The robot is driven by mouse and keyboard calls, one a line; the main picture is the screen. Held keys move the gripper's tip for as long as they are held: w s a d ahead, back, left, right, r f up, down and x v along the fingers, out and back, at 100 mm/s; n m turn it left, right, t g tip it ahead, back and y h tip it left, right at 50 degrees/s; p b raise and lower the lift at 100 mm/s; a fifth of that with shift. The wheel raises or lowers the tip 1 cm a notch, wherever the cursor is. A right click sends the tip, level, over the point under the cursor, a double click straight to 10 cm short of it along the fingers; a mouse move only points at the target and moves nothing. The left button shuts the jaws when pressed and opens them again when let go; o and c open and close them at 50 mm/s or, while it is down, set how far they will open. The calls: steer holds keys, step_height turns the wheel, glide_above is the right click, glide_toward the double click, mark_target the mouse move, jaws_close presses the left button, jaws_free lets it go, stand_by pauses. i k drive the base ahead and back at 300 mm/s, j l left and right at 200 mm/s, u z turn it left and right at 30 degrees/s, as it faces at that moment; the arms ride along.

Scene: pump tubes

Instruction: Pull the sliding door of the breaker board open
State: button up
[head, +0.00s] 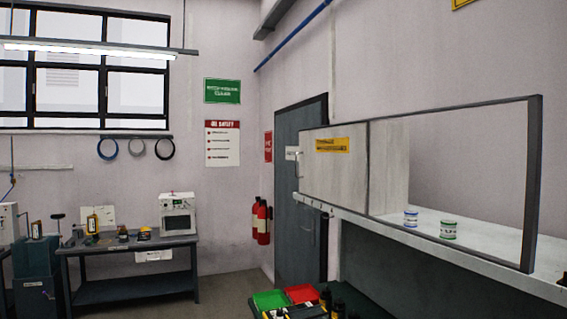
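A wide dark-framed unit (533,185) stands on the white shelf at the right; I take it to be the breaker board. A pale panel with a yellow label (333,145) fills its left part and looks like the sliding door (335,178). A small light handle (298,157) shows at the panel's left edge. A second pale strip (389,165) shows just right of the panel. The right part of the frame is uncovered, with the wall and shelf seen through it. No breakers can be made out. My gripper is not in view.
Two small cans, one blue-banded (410,218) and one green-banded (448,229), stand on the white shelf (480,258). Green (270,299) and red (301,293) bins sit low in front. A workbench (135,248) stands at left. Fire extinguishers (262,222) hang by the dark door (290,235).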

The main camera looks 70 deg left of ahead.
mark_target(333, 161)
steer(key=u, duration=1.95)
steer(key=i+j+u, duration=0.15)
steer(key=i+j, duration=0.3)
steer(key=i, duration=0.2)
steer(key=i+j, duration=0.3)
steer(key=i, duration=0.25)
steer(key=i+j+z, duration=0.1)
steer(key=i+j, duration=0.15)
steer(key=i, duration=0.25)
